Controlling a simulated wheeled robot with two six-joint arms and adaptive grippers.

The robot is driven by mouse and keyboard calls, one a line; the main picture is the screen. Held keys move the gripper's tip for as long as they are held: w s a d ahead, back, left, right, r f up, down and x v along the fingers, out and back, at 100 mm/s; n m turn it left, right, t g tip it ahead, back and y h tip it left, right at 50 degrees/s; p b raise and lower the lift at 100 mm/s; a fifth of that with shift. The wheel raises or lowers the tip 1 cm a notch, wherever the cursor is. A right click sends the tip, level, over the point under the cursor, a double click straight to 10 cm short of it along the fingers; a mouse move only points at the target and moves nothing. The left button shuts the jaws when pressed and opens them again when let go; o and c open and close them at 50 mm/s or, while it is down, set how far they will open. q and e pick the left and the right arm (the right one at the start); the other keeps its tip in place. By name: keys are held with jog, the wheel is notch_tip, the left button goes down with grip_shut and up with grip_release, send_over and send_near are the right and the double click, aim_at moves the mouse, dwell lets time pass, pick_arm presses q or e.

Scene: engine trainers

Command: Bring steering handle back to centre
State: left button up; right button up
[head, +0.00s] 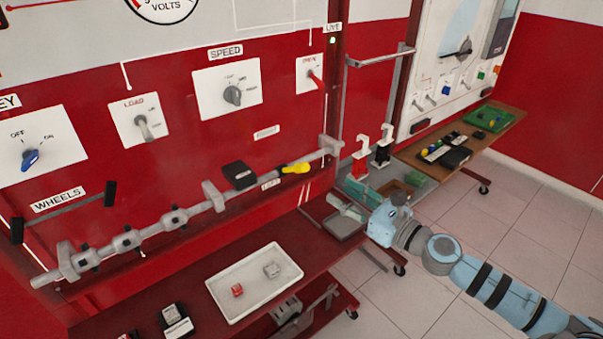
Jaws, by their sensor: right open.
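A yellow handle (295,168), which appears to be the steering handle, sticks out to the right from a black block (239,175) low on the red panel. It lies nearly level, pointing right and slightly up. A small label sits just below it and another label (267,132) above it; neither is clearly readable. At the left, a bar with two black ends (62,208) sits by the WHEELS label and is tilted. My right gripper (338,212) is open and empty, below and right of the yellow handle, apart from it. My left gripper is out of view.
A long grey shaft (185,215) with brackets runs in front of the panel, close below the handle. A white tray (222,291) with two small blocks rests on the red shelf. Switches for LOAD (146,128) and SPEED (232,95) sit above. A wooden bench (450,160) stands at right.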

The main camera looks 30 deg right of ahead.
aim_at(307, 171)
jog(key=shift+n, duration=0.6)
jog(key=p+x, duration=0.2)
jog(key=x, duration=0.2)
jog(key=p+x, duration=0.1)
jog(key=x, duration=0.4)
jog(key=p+x, duration=0.2)
jog(key=x, duration=0.2)
jog(key=shift+w+d+f+p, duration=0.1)
jog(key=shift+w+f+p, duration=0.15)
jog(key=shift+w+p, duration=0.1)
jog(key=shift+w, duration=0.35)
grip_shut()
